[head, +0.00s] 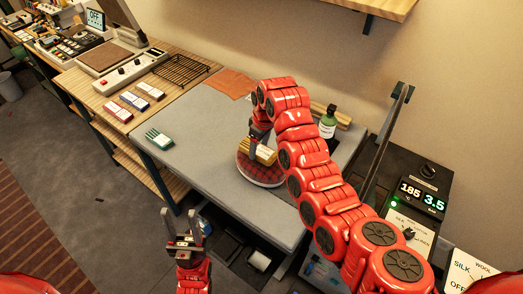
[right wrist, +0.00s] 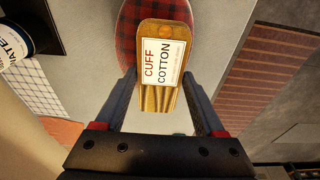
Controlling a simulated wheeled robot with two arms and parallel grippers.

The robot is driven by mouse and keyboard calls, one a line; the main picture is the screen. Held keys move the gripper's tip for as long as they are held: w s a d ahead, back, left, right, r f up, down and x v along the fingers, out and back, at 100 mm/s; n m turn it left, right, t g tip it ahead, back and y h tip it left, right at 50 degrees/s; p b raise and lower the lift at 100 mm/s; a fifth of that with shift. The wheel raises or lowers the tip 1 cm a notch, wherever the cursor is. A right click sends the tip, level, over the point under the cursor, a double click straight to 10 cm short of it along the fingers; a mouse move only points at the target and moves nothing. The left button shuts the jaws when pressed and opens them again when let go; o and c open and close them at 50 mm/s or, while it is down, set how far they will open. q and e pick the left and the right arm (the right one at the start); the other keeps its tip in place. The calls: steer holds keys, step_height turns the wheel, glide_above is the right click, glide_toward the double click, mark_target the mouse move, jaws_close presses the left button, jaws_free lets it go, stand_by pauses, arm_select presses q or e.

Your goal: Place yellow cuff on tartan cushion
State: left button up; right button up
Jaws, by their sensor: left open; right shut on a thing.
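The yellow cuff (head: 266,154) is a mustard-yellow piece with a white label reading CUFF COTTON, which is clear in the right wrist view (right wrist: 163,62). My right gripper (head: 259,136) is shut on the cuff, with a finger on each side of it. The tartan cushion (head: 258,173), round and red-checked with a pale rim, lies on the grey table directly below the cuff. It shows behind the cuff in the right wrist view (right wrist: 128,28). I cannot tell whether cuff and cushion touch. My left gripper (head: 185,222) is open and empty, low in front of the table.
A green labelled piece (head: 159,139) lies at the grey table's left end (head: 205,125). A green bottle (head: 328,122) stands behind my right arm. Red, blue and brown labelled pieces (head: 133,101) and a wire rack (head: 181,70) are on the wooden table. A black control unit (head: 425,185) stands right.

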mark_target(262, 147)
steer(key=shift+w+d+r, duration=0.1)
steer(key=shift+w+d, duration=0.1)
steer(key=shift+w, duration=0.25)
steer(key=shift+w+d+p, duration=0.1)
steer(key=shift+d+p, duration=0.05)
steer(key=shift+p, duration=0.2)
step_height(262, 147, down, 3)
steer(key=shift+f+p, duration=0.2)
steer(key=shift+p, duration=1)
steer(key=shift+f+b, duration=0.3)
steer(key=shift+f, duration=0.05)
steer(key=o, duration=1.3)
steer(key=shift+r, duration=0.1)
